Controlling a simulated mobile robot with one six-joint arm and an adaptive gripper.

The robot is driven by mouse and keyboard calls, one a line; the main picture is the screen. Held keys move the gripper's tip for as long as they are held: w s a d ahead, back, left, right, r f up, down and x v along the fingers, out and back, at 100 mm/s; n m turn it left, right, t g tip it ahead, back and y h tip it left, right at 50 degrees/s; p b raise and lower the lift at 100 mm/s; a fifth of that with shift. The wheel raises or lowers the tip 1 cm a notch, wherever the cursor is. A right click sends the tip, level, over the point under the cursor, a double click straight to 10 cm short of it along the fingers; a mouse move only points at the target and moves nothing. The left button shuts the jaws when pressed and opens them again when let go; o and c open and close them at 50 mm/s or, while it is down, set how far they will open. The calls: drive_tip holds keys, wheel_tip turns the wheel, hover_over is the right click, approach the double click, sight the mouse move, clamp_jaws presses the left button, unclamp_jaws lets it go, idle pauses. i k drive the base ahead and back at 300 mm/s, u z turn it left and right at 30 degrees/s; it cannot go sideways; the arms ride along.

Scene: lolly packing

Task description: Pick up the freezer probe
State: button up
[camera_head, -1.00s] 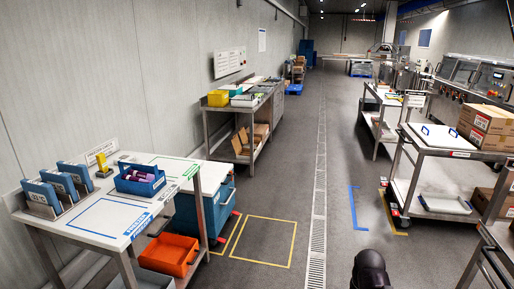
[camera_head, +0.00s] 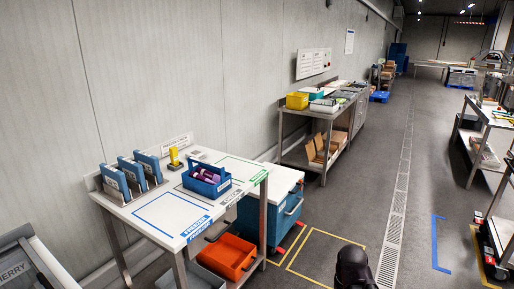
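A small yellow upright device (camera_head: 174,157), which looks like the freezer probe, stands at the back of the white-topped table on the left. It is between the blue folders and the blue tote, and it is too small to make out in detail. My gripper is not in view. Only a dark rounded part of my own body shows at the bottom edge, far from the yellow device.
The table (camera_head: 150,212) also holds several blue folders (camera_head: 132,172) and a blue tote (camera_head: 207,181) with purple items. An orange bin (camera_head: 228,256) sits beneath, and a blue wheeled cooler (camera_head: 270,217) stands beside it.

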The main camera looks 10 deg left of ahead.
sight(175, 160)
drive_tip(key=u, duration=0.65)
drive_tip(key=i, duration=1)
drive_tip(key=u, duration=0.5)
